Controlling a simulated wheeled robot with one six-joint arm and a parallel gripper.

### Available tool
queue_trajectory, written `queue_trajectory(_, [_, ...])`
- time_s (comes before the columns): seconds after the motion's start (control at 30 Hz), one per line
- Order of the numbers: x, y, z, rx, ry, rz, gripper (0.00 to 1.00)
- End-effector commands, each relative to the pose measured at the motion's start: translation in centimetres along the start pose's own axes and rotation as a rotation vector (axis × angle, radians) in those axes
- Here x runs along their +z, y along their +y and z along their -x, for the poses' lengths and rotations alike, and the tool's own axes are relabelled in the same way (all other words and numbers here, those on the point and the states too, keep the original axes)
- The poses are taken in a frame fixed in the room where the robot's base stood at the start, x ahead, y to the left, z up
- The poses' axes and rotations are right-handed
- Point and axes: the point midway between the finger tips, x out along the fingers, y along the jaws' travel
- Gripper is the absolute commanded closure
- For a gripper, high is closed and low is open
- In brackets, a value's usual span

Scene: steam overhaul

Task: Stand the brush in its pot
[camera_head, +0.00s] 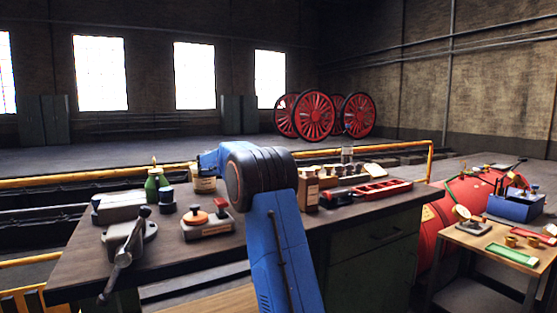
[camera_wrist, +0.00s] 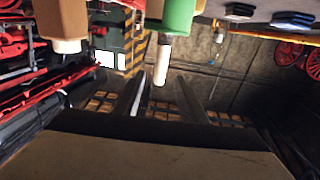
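No brush can be made out with certainty. A cream-labelled pot (camera_head: 204,180) stands on the dark bench (camera_head: 95,262), partly hidden by my blue arm. My gripper's fingers are hidden in the head view. In the wrist view my gripper (camera_wrist: 161,84) has two dark fingers standing apart, with a clear gap. A pale cylinder (camera_wrist: 162,58) shows in line with that gap, beside a green object (camera_wrist: 181,14); I see no contact with the fingers. Whether the cylinder belongs to the brush cannot be told.
Green bottles (camera_head: 152,188), an orange-topped block (camera_head: 196,219) and a vise-like tool (camera_head: 130,240) stand on the bench's left. A red tray (camera_head: 383,190) and brown bottle (camera_head: 308,192) stand right of my arm. A side table with a blue box (camera_head: 515,207) is far right.

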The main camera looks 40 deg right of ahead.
Motion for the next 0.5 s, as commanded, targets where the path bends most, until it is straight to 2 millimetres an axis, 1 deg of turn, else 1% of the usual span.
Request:
queue_trajectory(0.03, [0.0, -0.1, 1.2, -0.004, 0.000, 0.000, 0.62])
queue_trajectory(0.1, [0.0, -0.1, 2.6, -0.003, 0.000, 0.000, 0.62])
queue_trajectory(0.5, [0.1, -0.1, 10.4, -0.002, 0.000, 0.001, 0.62])
